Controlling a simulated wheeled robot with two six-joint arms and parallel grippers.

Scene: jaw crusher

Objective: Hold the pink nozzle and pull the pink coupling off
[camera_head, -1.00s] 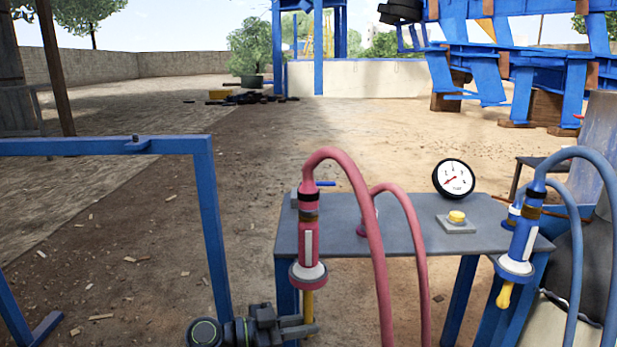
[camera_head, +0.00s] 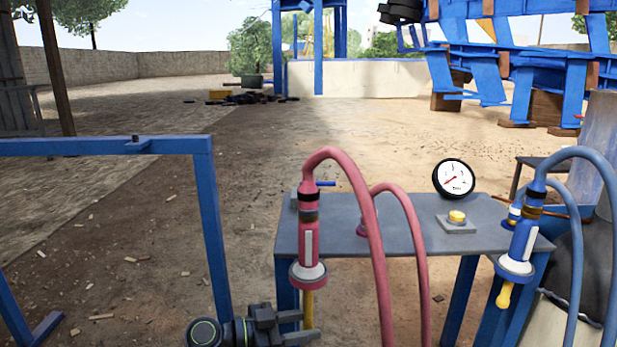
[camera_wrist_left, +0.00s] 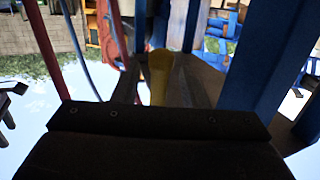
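The pink coupling (camera_head: 308,238) hangs upright at the end of a pink hose, at the front left corner of the grey table. It has a pale flange (camera_head: 309,274) at its foot. A yellow stem (camera_head: 308,302) points down below the flange; I cannot tell exactly where nozzle and coupling meet. My left gripper (camera_head: 300,327) is low at the front, at the lower part of the stem, its fingers apart. In the left wrist view the yellow stem (camera_wrist_left: 160,75) shows between the dark fingers; contact is unclear. My right gripper is out of view.
The grey table (camera_head: 400,237) carries a gauge (camera_head: 454,179) and a yellow button (camera_head: 457,217). A blue coupling (camera_head: 522,240) hangs at its right end. Pink hose loops (camera_head: 382,280) hang right of my gripper. A blue frame (camera_head: 211,230) stands at left.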

